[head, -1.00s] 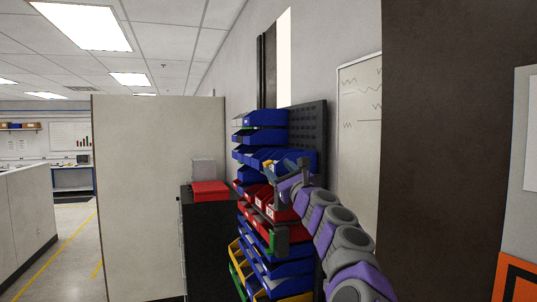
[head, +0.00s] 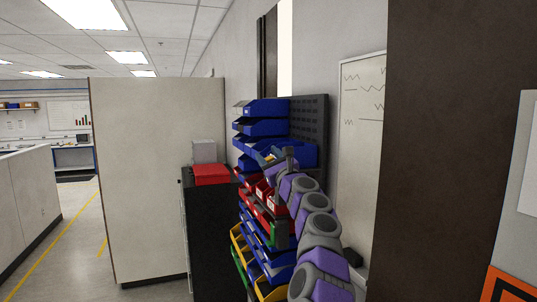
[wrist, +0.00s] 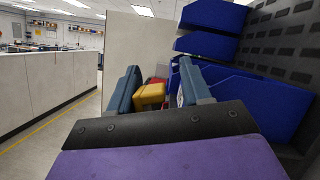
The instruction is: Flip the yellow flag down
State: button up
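No flag can be clearly made out in the head view. In the wrist view a yellow block-shaped thing (wrist: 150,95) shows between the two blue-grey fingers of my gripper (wrist: 157,90). It lies close to the left finger, with a gap to the right finger. I cannot tell whether it is the flag or whether it touches a finger. My gripper also shows in the head view (head: 277,158), in front of the blue bins, where its fingers are small and partly hidden by my arm. The fingers stand apart.
A rack of blue bins (head: 262,108) stands on a dark perforated panel (head: 310,120), with red and yellow bins lower down. A black cabinet (head: 213,235) carries a red box (head: 211,174). A beige partition (head: 150,180) is left of it. Open floor (head: 75,235) lies far left.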

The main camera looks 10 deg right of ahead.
jog(key=shift+a, duration=0.5)
jog(key=shift+c, duration=0.8)
jog(key=shift+d, duration=0.2)
grip_shut()
